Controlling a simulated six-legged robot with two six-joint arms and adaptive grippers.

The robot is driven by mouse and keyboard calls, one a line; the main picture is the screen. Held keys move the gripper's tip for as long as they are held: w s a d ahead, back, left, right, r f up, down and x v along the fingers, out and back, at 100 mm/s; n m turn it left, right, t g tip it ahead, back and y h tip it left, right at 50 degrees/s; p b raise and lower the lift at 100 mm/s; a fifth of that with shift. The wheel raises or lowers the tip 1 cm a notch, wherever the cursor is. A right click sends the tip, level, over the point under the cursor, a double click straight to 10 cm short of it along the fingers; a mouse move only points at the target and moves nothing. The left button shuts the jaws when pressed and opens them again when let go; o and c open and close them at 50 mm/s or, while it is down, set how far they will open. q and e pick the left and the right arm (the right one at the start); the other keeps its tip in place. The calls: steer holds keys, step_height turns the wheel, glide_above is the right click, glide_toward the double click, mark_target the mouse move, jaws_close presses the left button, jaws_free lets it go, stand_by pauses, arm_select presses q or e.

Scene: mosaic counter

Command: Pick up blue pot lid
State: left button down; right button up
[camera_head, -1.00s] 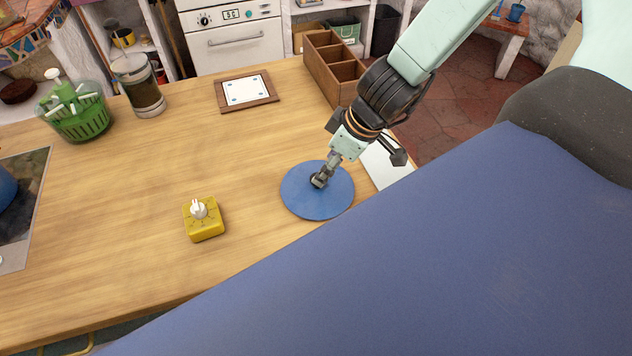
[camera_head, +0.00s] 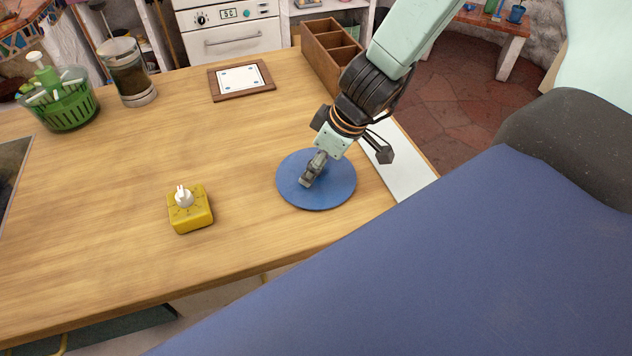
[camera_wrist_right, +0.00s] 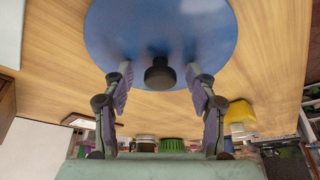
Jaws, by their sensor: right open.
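The blue pot lid (camera_head: 330,192) is a flat disc lying on the wooden counter near its right end. In the right wrist view the lid (camera_wrist_right: 160,30) fills the top middle, with its dark knob (camera_wrist_right: 160,75) between my finger lines. My right gripper (camera_head: 307,182) is over the lid, pointing down at its middle, and hides the knob in the head view. In the right wrist view its two fingers (camera_wrist_right: 160,78) stand apart on either side of the knob, not touching it. My left gripper is not in view.
A wooden divided box (camera_head: 322,55), a framed tile (camera_head: 241,80), a glass jar (camera_head: 128,75) and a green basket (camera_head: 62,105) stand farther back. The counter's middle is clear.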

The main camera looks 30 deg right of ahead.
steer(key=shift+w+f, duration=0.1)
steer(key=shift+f, duration=0.05)
steer(key=shift+c, duration=0.4)
steer(key=shift+a, duration=0.1)
jaws_close()
